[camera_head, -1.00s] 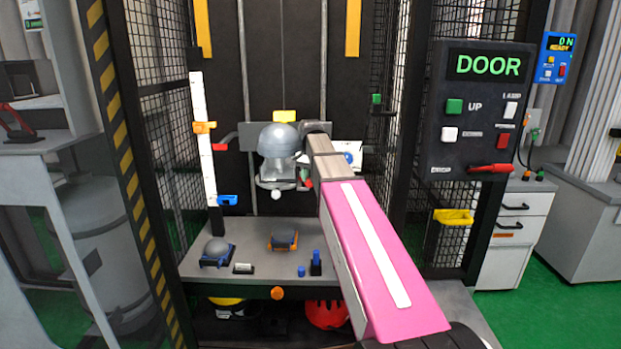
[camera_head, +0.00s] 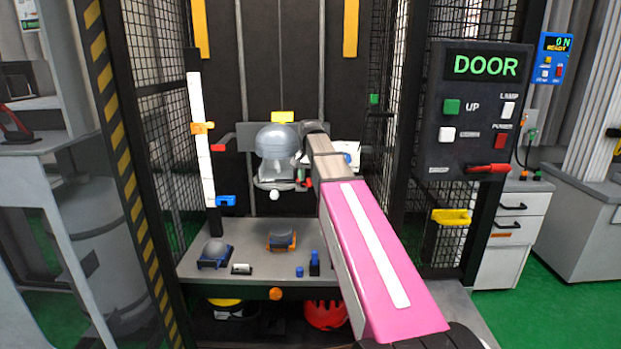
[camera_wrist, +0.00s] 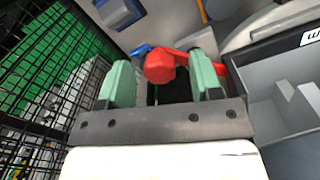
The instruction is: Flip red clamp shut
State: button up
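The red clamp (camera_wrist: 163,66) shows in the wrist view as a rounded red knob with a red arm running right, passing behind my right fingertip. My gripper (camera_wrist: 164,84) is open, with one green fingertip on each side of the knob. I cannot tell whether either finger touches it. In the head view, a red piece (camera_head: 309,182) shows by my gripper (camera_head: 302,175), just right of the grey headform (camera_head: 277,141); my arm hides most of this spot. Another red tip (camera_head: 218,148) sticks out left of the headform.
Wire mesh walls flank the tower, also close on the left in the wrist view (camera_wrist: 45,90). A grey open-topped box (camera_wrist: 275,95) is at the wrist view's right. The door panel (camera_head: 474,110) stands right. Small parts lie on the base plate (camera_head: 250,252).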

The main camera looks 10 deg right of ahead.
notch_tip(320, 180, up, 11)
dwell(0.7)
jog(key=shift+f, duration=0.1)
